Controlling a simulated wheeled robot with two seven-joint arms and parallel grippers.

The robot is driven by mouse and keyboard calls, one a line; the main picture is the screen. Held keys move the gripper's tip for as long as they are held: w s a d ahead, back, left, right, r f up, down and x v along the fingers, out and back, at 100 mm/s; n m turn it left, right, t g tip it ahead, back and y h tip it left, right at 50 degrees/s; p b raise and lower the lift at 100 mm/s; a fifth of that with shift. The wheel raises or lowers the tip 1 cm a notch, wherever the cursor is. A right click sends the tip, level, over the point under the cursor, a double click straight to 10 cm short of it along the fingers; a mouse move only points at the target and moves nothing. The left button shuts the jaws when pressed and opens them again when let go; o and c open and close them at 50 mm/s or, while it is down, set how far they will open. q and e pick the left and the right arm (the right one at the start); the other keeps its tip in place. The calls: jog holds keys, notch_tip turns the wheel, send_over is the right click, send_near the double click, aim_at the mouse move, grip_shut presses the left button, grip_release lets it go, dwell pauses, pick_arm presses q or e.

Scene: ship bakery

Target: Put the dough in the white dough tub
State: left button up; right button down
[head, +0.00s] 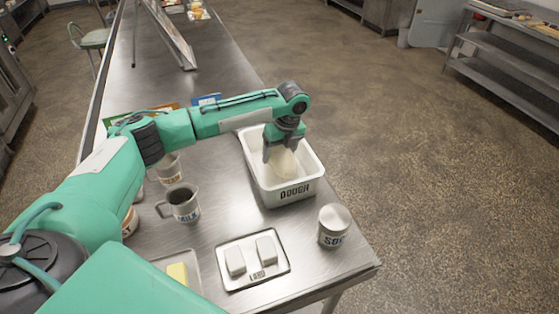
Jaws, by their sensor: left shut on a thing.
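The white dough tub (296,189), lettered DOUGH, stands on the steel table near its right edge. My left gripper (281,155) points down inside the outline of the tub, at its middle. It is shut on the pale, rounded dough (284,165). The dough shows within the tub's walls; whether it touches the tub floor I cannot tell. My right gripper is not in view.
A yellow block (178,272) lies at the lower left.

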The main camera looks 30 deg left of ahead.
aim_at(283, 148)
pick_arm(q)
jog(key=shift+f+p, duration=0.45)
jog(key=shift+f, duration=1.7)
jog(key=shift+f, duration=0.1)
jog(key=o, duration=1.6)
jog(key=shift+s, duration=0.1)
jog(key=r+b, duration=0.1)
jog(key=r, duration=0.2)
jog(key=d+r+b, duration=0.1)
jog(key=r, duration=0.3)
jog(key=r+b, duration=0.1)
jog(key=r, duration=0.2)
jog(key=shift+w+d+r, duration=0.3)
jog(key=shift+w+d, duration=0.05)
jog(key=shift+w, duration=0.05)
jog(key=shift+d+r, duration=0.1)
jog(key=shift+r, duration=0.6)
